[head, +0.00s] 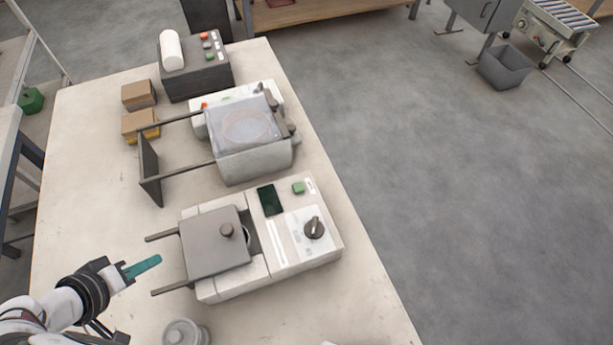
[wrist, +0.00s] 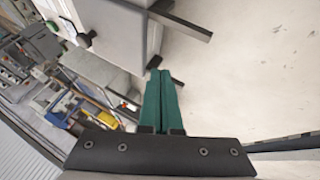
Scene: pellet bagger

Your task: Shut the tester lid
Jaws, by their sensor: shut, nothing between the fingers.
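The tester, which I take to be the white bench unit (head: 325,250) with a dark screen, green button and dial, sits at the front of the table in the head view. Its lid, a flat grey plate (head: 205,255) with a round knob (head: 227,230), lies level on top, set toward the left end. Part of a round opening (head: 247,236) shows past the lid's right edge. Two dark rails stick out to the left.
Behind the tester stands a similar unit with a clear cover (head: 243,122), rails and an upright dark plate (head: 150,170). A grey-topped round weight (head: 184,333) stands at the front edge of view. Small cartons (head: 139,95) sit further back.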

